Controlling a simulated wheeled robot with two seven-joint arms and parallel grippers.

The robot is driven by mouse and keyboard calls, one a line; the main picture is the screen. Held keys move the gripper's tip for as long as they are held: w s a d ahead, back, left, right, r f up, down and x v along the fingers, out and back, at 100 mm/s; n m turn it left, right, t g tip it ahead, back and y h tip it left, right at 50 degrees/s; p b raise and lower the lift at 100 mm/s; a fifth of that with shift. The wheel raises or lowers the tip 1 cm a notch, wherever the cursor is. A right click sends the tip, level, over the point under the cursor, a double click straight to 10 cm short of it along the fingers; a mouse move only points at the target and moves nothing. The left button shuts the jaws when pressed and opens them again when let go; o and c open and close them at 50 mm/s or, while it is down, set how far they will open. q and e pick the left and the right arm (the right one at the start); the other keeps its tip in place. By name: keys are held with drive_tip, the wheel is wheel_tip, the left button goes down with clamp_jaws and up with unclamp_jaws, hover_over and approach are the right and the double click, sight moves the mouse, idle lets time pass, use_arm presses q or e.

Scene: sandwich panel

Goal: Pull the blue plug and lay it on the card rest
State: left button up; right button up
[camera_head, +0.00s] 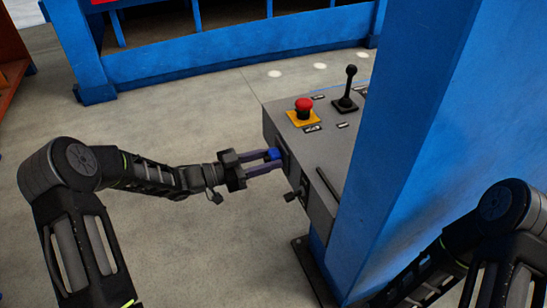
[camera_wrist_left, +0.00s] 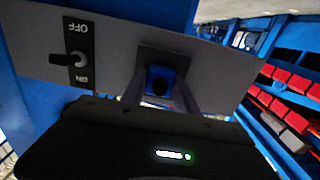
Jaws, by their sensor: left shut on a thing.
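The blue plug (camera_head: 273,154) is at the side face of the grey control panel (camera_head: 330,135), between the fingers of my left gripper (camera_head: 268,163). In the left wrist view the blue plug (camera_wrist_left: 160,80) shows in front of a dark square plate (camera_wrist_left: 165,60) on the panel, with a finger on each side. My left gripper is shut on it. I cannot tell whether the plug is fully seated in the plate. The card rest cannot be made out for certain. My right arm (camera_head: 490,225) shows at the lower right, but its gripper is out of view.
A red button (camera_head: 303,107) on a yellow base and a black lever (camera_head: 348,88) stand on the panel top. An ON/OFF switch (camera_wrist_left: 70,60) is beside the plug plate. A large blue post (camera_head: 420,130) blocks the right. Open floor lies left of the panel.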

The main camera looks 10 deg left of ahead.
use_arm(q)
clamp_jaws()
drive_tip(key=v, duration=0.6)
drive_tip(key=shift+p, duration=0.4)
use_arm(e)
drive_tip(key=shift+r, duration=0.4)
idle(0.4)
idle(0.3)
